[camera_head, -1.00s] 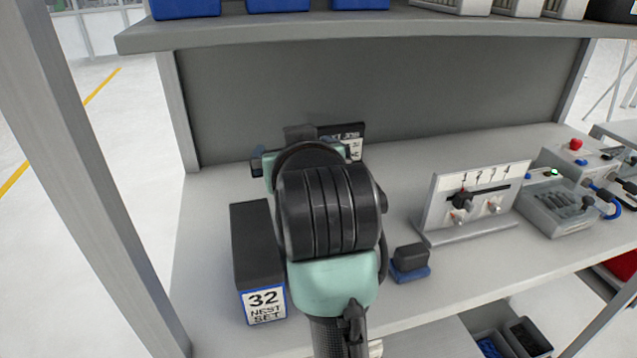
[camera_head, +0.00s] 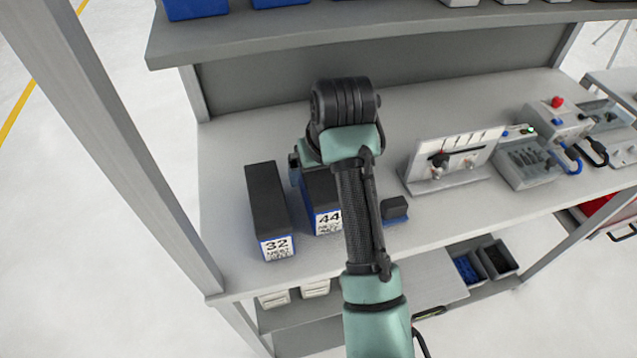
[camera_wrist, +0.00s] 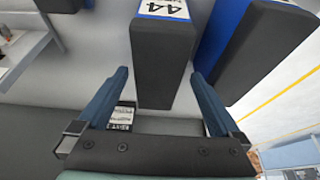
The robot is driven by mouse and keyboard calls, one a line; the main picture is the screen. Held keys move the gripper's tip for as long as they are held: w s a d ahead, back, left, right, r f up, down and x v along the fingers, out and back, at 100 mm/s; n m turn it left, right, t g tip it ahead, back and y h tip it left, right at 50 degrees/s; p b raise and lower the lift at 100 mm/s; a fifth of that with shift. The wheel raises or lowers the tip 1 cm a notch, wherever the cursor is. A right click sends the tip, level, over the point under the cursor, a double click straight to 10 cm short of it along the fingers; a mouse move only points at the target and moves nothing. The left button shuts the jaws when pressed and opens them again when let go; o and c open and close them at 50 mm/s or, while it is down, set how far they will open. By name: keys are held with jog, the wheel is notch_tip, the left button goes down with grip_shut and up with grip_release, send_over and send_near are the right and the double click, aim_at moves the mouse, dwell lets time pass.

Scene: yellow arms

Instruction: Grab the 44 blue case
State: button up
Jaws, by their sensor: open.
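The 44 case (camera_head: 322,204) is a dark box with a blue edge and a white label, standing on the workbench right of the 32 case (camera_head: 268,208). My arm partly covers it in the head view. In the wrist view the 44 case (camera_wrist: 163,55) extends into the space between my gripper's (camera_wrist: 160,75) two blue fingers, which are apart. The gripper is open, with no grip on the case. The 32 case (camera_wrist: 255,45) lies just right of the right finger there. In the head view my arm hides most of the gripper.
A small dark block with a blue base (camera_head: 395,210) sits right of my arm. A switch panel (camera_head: 452,160) and a control box (camera_head: 525,160) stand further right. A shelf (camera_head: 400,28) overhangs the back, and a grey post (camera_head: 120,140) rises at left. A small white label (camera_wrist: 122,116) shows by the left finger.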

jog(key=x, duration=0.7)
jog(key=shift+w+f, duration=0.2)
jog(key=shift+w, duration=0.05)
jog(key=shift+r, duration=0.1)
grip_shut()
